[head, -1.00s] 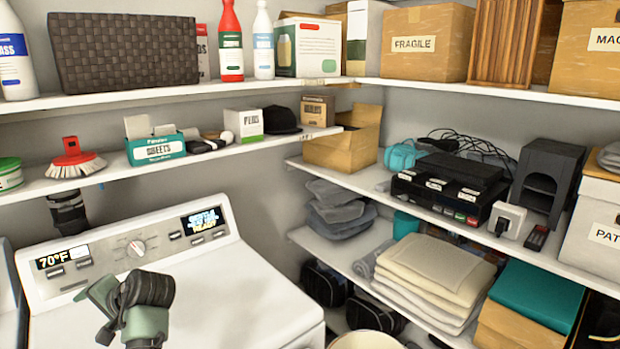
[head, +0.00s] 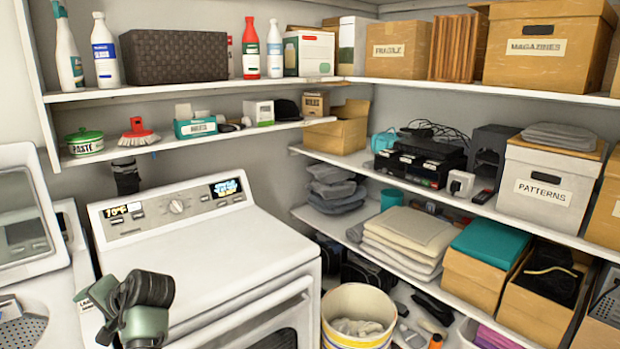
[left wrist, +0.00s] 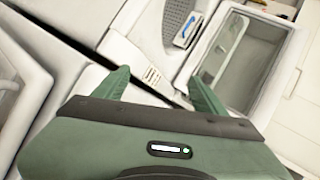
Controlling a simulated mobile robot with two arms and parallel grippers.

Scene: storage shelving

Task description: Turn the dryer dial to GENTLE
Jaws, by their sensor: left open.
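The dryer (head: 230,248) is white and stands at lower centre left in the head view. Its round dial (head: 176,206) sits mid-panel, between a small display reading 70°F (head: 117,211) and a lit display (head: 226,188) at the right. The lettering around the dial is too small to read. My left gripper (head: 92,312) is open and empty, in front of and left of the dryer, below its panel and apart from the dial. In the left wrist view its two green fingers (left wrist: 160,90) are spread, with no dial between them. My right gripper is not in view.
A white washer (head: 40,250) with a raised lid stands left of the dryer. A shelf with a scrub brush (head: 138,132) and a paste pot (head: 85,142) hangs above the panel. A bucket (head: 357,315) stands right of the dryer. Space directly before the dial looks clear.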

